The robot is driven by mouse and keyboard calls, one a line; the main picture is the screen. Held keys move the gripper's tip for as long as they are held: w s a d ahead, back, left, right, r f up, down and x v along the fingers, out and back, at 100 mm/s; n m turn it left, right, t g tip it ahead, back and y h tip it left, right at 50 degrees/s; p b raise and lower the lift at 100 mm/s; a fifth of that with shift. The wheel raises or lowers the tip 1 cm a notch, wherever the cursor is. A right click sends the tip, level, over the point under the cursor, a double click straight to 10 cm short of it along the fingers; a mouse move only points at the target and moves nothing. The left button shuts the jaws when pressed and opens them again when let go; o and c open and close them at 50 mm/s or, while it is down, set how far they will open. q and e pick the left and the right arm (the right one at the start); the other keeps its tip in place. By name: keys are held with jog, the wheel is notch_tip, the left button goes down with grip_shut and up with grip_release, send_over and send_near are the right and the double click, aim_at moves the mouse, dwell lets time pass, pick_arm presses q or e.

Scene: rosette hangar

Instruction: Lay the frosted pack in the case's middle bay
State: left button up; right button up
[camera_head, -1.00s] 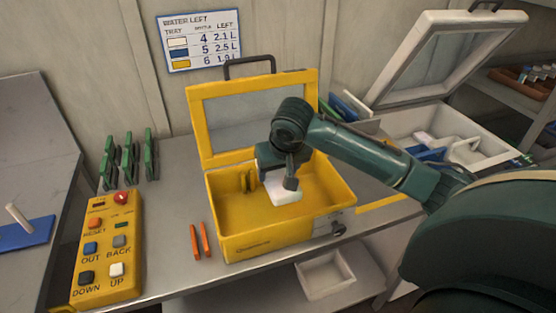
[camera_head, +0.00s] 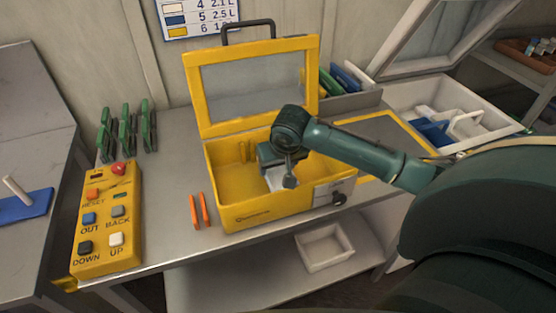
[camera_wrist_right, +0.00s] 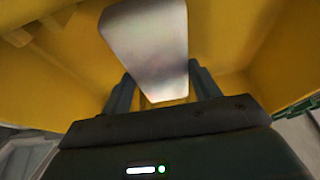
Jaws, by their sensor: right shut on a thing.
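The yellow case (camera_head: 235,192) stands open on the bench, its windowed lid (camera_head: 250,85) raised at the back. My right gripper (camera_head: 282,178) is inside the case, toward its right half, shut on the pale frosted pack (camera_head: 274,181). In the right wrist view the pack (camera_wrist_right: 148,42) sits between the two fingers (camera_wrist_right: 158,92) with yellow case walls around it. The case's bays are hard to make out, and my arm hides part of the inside. I cannot tell whether the pack touches the floor. My left gripper is not in view.
A yellow button box (camera_head: 106,220) and two orange sticks (camera_head: 199,210) lie left of the case. Green clips (camera_head: 128,130) stand behind the box. A white open case (camera_head: 440,100) is at the right. An empty white tray (camera_head: 324,247) sits on the lower shelf.

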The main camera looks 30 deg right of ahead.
dwell(0.3)
jog(key=o, duration=1)
jog(key=shift+o, duration=1.4)
jog(key=shift+f, duration=0.1)
jog(key=shift+s+a+r, duration=0.1)
jog(key=shift+s+r, duration=0.05)
jog(key=shift+r, duration=0.25)
jog(key=v, duration=1.2)
jog(key=shift+s+r, duration=0.15)
